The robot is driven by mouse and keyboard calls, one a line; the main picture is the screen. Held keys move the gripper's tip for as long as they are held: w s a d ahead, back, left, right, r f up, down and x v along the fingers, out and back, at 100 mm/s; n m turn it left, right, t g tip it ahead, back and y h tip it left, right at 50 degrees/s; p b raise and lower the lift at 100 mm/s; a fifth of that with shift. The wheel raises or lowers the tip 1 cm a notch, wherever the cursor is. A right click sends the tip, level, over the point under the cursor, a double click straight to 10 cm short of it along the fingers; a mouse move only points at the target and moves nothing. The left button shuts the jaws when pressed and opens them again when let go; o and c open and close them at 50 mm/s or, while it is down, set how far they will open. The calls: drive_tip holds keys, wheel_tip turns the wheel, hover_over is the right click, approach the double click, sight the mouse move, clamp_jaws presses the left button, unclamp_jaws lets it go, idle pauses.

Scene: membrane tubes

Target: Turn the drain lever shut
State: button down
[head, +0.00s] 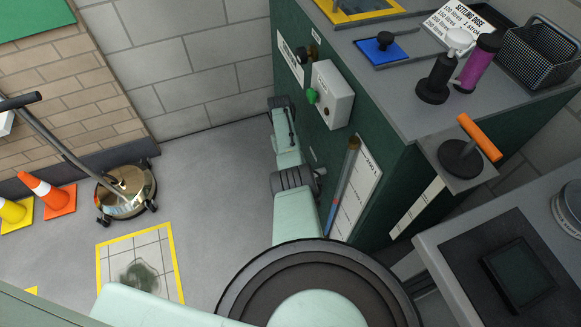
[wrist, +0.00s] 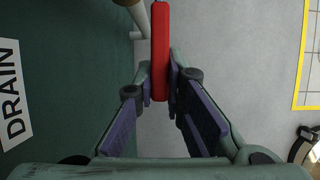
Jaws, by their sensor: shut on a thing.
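The red drain lever (wrist: 160,45) runs lengthwise in the wrist view and stands out from the green cabinet side. My gripper (wrist: 160,82) is shut on it, with one finger pad on each side of the lever's near end. A pale pipe (wrist: 138,18) shows at the upper left, beside the lever's far end. A white DRAIN label (wrist: 14,97) is on the green panel to the left. In the head view, my arm reaches down along the cabinet's left side; the lever and the fingertips cannot be made out there.
The green cabinet (head: 255,62) carries a grey box (head: 336,95) with a green knob (head: 312,95) close to my arm. A brass-coloured wheeled vessel (head: 127,190) and cones (head: 50,193) stand at the left. A yellow-edged floor square (head: 175,255) is marked nearby. Grey floor (head: 215,170) between them is clear.

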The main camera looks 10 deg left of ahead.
drive_tip(key=c, duration=1.9)
unclamp_jaws()
drive_tip(key=shift+f, duration=0.1)
drive_tip(key=v, duration=1.2)
